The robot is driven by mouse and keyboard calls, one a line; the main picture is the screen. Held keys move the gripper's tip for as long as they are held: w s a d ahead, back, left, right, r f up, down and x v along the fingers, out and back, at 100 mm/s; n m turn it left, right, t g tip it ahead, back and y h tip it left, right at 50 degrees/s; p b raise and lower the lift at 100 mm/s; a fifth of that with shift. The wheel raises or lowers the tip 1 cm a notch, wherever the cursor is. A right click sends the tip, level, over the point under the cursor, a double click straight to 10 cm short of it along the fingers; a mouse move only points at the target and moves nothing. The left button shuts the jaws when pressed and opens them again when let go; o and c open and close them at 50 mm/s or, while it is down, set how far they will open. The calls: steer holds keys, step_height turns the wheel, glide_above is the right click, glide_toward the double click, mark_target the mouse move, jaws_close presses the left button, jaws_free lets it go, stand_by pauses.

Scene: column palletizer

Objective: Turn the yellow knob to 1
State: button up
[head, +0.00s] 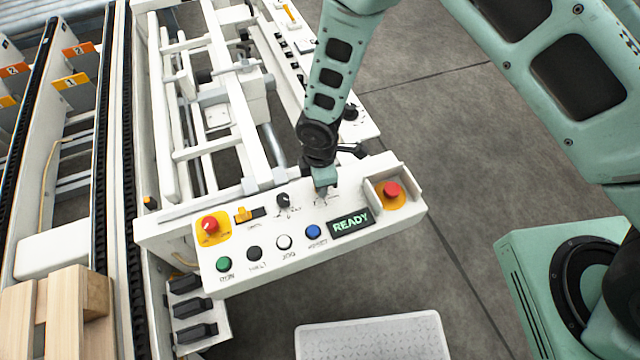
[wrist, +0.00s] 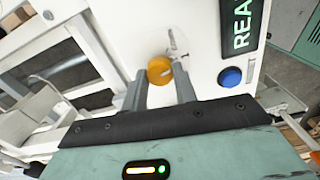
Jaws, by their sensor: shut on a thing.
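The yellow knob (wrist: 159,70) shows in the wrist view as a round knob on the white panel (wrist: 115,20). My gripper (wrist: 159,80) has one finger on each side of it and is shut on it. The marks beside the knob are too blurred to read, and I cannot tell which mark it points to. In the head view my gripper (head: 324,194) points down onto the control panel (head: 225,285), left of the READY display (head: 350,222), and hides the knob.
An emergency stop (head: 392,190) with a raised guard sits to the right of my gripper. A black knob (head: 283,200), a yellow slider (head: 242,214) and a red button (head: 210,225) lie to the left. Green, black, white and blue (head: 313,232) buttons line the front.

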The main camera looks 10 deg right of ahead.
steer(key=shift+m+b, duration=0.55)
steer(key=shift+m, duration=0.65)
steer(key=o, duration=1)
steer(key=shift+c, duration=0.2)
step_height(320, 180, up, 18)
steer(key=b, duration=0.2)
steer(key=shift+f, duration=0.25)
